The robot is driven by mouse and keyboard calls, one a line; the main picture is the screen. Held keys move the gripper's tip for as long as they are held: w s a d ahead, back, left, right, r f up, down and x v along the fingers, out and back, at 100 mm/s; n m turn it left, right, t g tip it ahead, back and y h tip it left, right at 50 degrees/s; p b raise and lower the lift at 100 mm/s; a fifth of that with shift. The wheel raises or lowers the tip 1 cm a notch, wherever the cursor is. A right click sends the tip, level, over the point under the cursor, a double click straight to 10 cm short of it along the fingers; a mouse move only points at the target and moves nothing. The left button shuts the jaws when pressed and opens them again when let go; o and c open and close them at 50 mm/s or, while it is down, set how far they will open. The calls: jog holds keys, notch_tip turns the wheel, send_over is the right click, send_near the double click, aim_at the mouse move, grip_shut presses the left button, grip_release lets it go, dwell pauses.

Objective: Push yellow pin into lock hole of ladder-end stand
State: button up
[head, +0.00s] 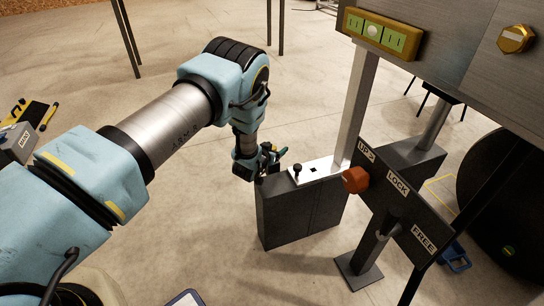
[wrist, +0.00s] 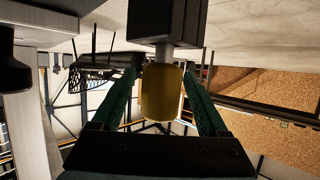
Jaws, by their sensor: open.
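The yellow pin (wrist: 162,92) is a short upright cylinder in the wrist view, with a grey shaft running from it to a dark block (wrist: 168,22). My gripper (wrist: 158,75) is open, its green fingers on either side of the pin with narrow gaps showing. In the head view my gripper (head: 270,158) is at the left end of a dark grey stand (head: 300,215). A pale metal plate (head: 325,170) with a small dark square hole lies on top of the stand. The pin is hidden in the head view, and its depth in any hole cannot be told.
A black knob (head: 297,170) stands on the plate. To the right are an orange knob (head: 355,180) and a dark panel (head: 410,215) marked UP, LOCK and FREE. A grey structure (head: 460,50) overhangs at top right. Open floor (head: 200,240) lies left of the stand.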

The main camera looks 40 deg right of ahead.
grip_shut()
dwell(0.5)
